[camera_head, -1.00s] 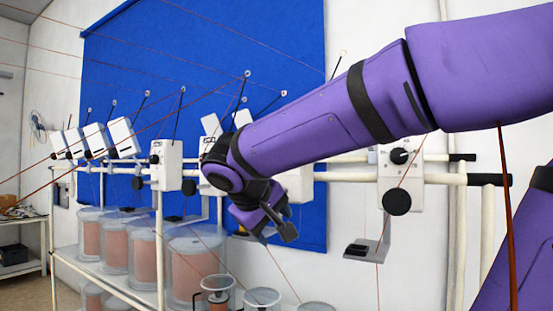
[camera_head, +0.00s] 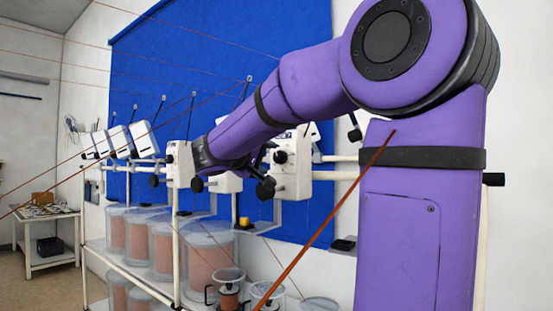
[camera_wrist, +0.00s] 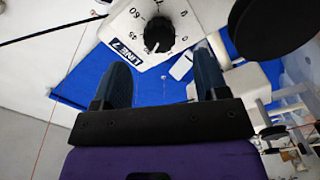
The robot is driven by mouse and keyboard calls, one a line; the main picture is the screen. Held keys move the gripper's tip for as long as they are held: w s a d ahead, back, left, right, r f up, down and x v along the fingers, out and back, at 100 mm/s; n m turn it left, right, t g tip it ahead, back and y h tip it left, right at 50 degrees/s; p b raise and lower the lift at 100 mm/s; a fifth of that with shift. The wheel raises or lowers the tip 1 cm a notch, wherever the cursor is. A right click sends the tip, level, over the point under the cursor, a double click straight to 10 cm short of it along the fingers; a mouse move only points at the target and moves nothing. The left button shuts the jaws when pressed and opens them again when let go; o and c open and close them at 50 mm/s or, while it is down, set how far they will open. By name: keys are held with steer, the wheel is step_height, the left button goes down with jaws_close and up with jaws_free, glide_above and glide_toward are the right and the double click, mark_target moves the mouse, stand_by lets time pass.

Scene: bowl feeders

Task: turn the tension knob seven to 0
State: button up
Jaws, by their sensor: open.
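The tension knob (camera_wrist: 158,34) is a round black dial on a white box face marked LINE 7 (camera_wrist: 125,50) in the wrist view. Numbers 45 and 60 are readable left of it; its pointer is too small to read surely. My gripper (camera_wrist: 164,62) is open and empty, its two dark fingers apart on either side below the knob, not around it. In the head view, my arm's black wrist end (camera_head: 207,158) is over the row of white boxes; the fingers are hidden or unclear there, and I cannot tell which box is line 7.
A white box with a black knob (camera_head: 280,156) stands right of my wrist in the head view. A large black disc (camera_wrist: 276,28) is close at the wrist view's upper right. White rails, red yarn (camera_head: 330,220) and several clear canisters (camera_head: 207,250) surround the boxes. A blue panel hangs behind.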

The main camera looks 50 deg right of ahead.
mark_target(278, 157)
steer(key=d, duration=0.5)
steer(key=shift+w+d, duration=0.2)
steer(key=shift+d, duration=0.1)
steer(key=c, duration=0.9)
